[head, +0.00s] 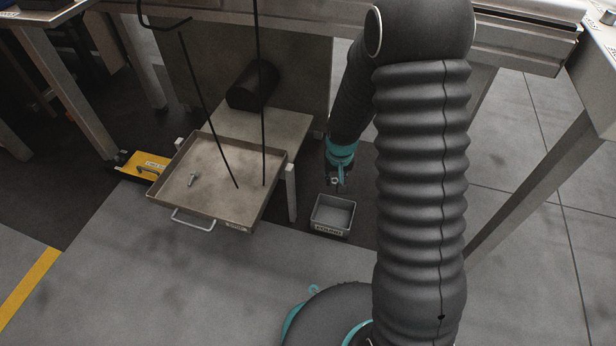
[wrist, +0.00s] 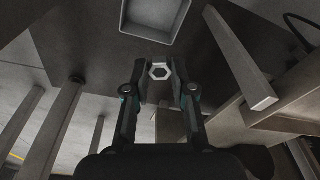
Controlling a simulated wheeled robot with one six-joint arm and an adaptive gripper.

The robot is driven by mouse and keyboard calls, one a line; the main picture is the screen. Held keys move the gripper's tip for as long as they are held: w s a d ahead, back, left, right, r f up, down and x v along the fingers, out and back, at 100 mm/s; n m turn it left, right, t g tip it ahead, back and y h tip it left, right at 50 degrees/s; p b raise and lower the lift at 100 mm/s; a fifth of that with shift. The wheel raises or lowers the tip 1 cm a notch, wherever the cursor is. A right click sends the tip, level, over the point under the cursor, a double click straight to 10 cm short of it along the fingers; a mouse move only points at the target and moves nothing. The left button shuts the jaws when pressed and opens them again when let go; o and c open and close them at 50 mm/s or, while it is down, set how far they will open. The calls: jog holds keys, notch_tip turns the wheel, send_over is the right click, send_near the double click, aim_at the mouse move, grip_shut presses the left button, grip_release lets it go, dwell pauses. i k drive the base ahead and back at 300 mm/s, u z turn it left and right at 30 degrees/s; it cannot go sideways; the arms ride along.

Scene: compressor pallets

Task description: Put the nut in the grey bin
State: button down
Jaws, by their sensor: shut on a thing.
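The nut (wrist: 159,71) is a light metal hexagon ring, held between the fingertips of my gripper (wrist: 159,75) in the wrist view. In the head view my gripper (head: 335,182) points down with the nut (head: 335,181) showing small at its tips. The grey bin (head: 332,215) stands on the floor just below and slightly nearer than my gripper in the head view. It is a small open box with a label on its front, and its inside looks empty. The bin (wrist: 155,20) also shows at the top of the wrist view, ahead of the fingertips and apart from them.
A metal tray (head: 220,213) with a bolt (head: 193,179) in it stands left of the bin. Two thin dark rods rise over it. A yellow box (head: 143,165) lies further left. A dark cylinder (head: 252,85) lies behind the tray. Table legs (head: 535,165) stand at right.

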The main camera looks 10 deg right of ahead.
aim_at(332, 221)
jog(key=u, duration=0.25)
jog(key=k, duration=1)
jog(key=z, duration=0.85)
jog(key=i, duration=1)
